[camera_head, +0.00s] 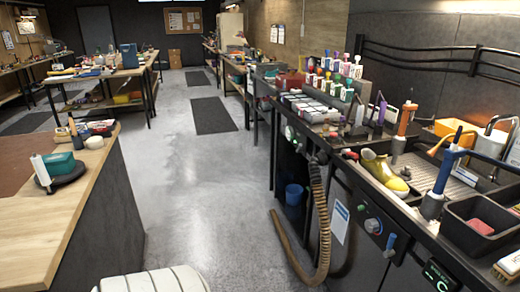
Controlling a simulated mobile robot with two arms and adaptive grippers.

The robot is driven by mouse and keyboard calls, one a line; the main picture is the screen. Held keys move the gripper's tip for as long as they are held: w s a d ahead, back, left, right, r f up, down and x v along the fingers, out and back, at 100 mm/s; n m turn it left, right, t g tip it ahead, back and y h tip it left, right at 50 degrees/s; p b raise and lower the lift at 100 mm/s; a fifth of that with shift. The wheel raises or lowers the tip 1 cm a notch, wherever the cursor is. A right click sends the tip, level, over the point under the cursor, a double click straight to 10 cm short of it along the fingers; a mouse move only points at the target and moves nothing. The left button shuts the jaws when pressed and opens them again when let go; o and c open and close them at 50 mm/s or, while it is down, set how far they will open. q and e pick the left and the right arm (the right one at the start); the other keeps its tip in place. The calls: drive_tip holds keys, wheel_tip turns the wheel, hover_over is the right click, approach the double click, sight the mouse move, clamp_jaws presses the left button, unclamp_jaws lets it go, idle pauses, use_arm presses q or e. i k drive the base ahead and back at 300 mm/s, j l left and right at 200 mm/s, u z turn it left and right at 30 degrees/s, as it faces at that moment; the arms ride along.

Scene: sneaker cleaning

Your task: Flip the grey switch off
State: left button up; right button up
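I cannot make out a grey switch for certain. The dark workbench front on the right carries a control panel with a round grey knob (372,225) and a small red light near it. Another control (290,132) with a green glow sits further back on the same front, by the hose. A small dark display (438,276) with green marks is at the lower right edge. These controls are too small to read as on or off. Neither of my grippers is in view.
A brown ribbed hose (322,215) hangs from the right bench into the aisle. A blue bucket (294,194) stands beneath that bench. A yellow shoe (382,170) lies on top. A wooden counter (50,225) borders the left. The grey floor (205,190) between is clear.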

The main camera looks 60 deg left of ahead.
sight(299, 151)
drive_tip(key=u, duration=1.6)
drive_tip(key=i+j, duration=0.3)
drive_tip(key=i, duration=0.15)
drive_tip(key=i+j+u, duration=0.1)
drive_tip(key=i+j, duration=0.2)
drive_tip(key=i, duration=0.2)
drive_tip(key=i+j, duration=0.3)
drive_tip(key=i, duration=0.2)
drive_tip(key=i+j, duration=0.25)
drive_tip(key=i, duration=0.2)
drive_tip(key=i+j+u, duration=0.1)
drive_tip(key=i+j, duration=0.15)
drive_tip(key=i, duration=0.25)
